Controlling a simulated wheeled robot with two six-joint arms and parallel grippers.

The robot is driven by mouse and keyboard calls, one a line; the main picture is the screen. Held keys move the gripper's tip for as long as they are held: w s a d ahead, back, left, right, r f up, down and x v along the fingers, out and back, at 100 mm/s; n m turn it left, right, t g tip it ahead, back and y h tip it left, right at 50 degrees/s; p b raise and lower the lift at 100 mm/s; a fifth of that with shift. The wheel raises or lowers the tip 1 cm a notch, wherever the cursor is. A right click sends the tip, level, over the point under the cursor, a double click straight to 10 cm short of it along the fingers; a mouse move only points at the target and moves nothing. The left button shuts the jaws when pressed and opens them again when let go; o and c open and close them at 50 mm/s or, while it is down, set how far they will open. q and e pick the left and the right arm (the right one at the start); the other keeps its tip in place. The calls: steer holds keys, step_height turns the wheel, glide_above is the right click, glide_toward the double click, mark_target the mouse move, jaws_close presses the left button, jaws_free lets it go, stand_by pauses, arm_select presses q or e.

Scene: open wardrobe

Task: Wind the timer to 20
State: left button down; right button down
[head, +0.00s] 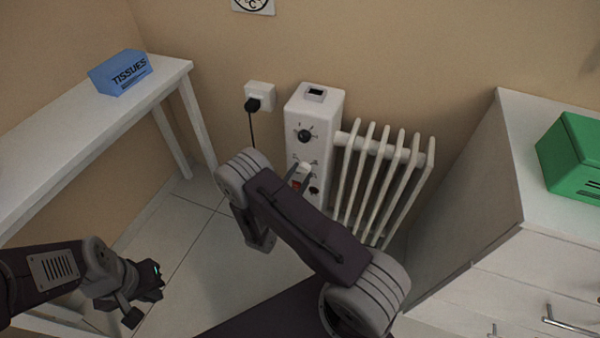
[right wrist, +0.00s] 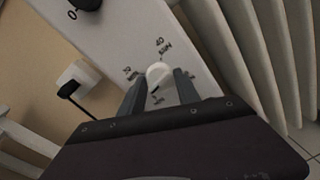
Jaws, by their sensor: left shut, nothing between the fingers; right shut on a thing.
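The timer is a white knob (right wrist: 158,74) on the front panel of a white heater (head: 322,116). In the right wrist view, minute marks surround it, with "40" and "MIN" readable above it. My right gripper (right wrist: 160,88) is shut on this knob, one finger on each side. Which mark the knob points to cannot be told. My left gripper (head: 146,291) is shut and empty at the lower left, away from the heater.
A black dial (head: 304,136) sits above the timer, and a red switch (head: 295,185) below it. Radiator fins (head: 385,175) stand to the right. A black plug (head: 252,104) is in the wall socket. A table with a blue tissue box (head: 119,72) is left; a cabinet with a green box (head: 572,157) is right.

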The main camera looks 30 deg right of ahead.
steer(key=m+p, duration=0.1)
steer(key=m, duration=0.4)
steer(key=shift+r, duration=0.1)
steer(key=m+p, duration=0.1)
steer(key=m, duration=0.4)
steer(key=shift+t+y, duration=0.4)
steer(key=shift+m, duration=0.4)
steer(key=c, duration=0.9)
jaws_free()
steer(key=shift+s, duration=0.1)
steer(key=p+v, duration=0.3)
steer(key=v, duration=0.6)
